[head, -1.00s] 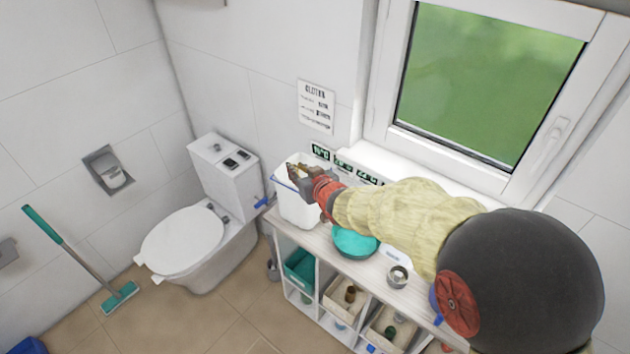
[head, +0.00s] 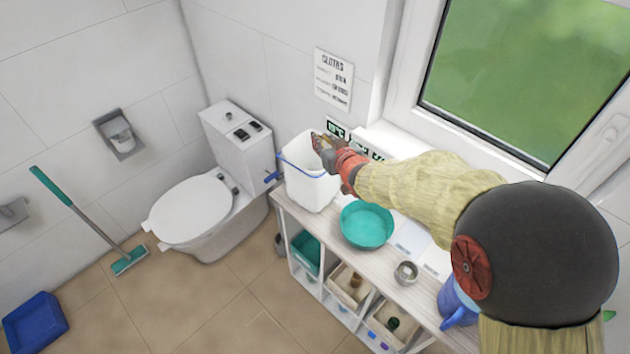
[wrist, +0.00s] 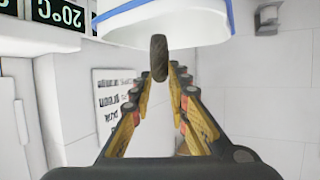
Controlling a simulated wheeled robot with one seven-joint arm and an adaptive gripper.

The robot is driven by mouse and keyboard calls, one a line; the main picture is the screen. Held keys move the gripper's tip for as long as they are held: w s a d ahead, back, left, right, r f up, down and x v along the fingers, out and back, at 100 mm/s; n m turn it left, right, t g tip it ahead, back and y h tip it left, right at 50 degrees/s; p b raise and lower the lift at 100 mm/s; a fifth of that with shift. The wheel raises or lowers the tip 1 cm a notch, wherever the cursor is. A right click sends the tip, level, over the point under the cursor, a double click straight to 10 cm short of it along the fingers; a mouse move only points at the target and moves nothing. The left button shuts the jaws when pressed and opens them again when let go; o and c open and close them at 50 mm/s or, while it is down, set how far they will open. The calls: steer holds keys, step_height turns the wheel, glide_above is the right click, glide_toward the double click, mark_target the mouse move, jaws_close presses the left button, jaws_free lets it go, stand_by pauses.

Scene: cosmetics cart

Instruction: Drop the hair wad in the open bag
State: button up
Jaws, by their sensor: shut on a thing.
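The open bag (head: 311,190) is white with a blue band around its rim and stands upright at the far end of the shelf top. My gripper (head: 321,142) is at the back right part of its opening, at about rim height or above. In the wrist view my gripper (wrist: 160,82) has its yellow fingers closed on a small dark brown wad, the hair wad (wrist: 158,58), which sticks out past the fingertips. The bag's rim (wrist: 190,22) shows just beyond the wad. In the head view the wad is too small to make out clearly.
A teal bowl (head: 366,224) and a small metal cup (head: 405,273) stand on the shelf top (head: 325,223), with a blue jug (head: 458,303) nearer. The toilet (head: 195,213) is left of the bag. The window wall is close on the right.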

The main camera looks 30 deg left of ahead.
steer(key=shift+f+b, duration=0.3)
steer(key=shift+f, duration=0.55)
steer(key=o, duration=0.8)
steer(key=v, duration=1.2)
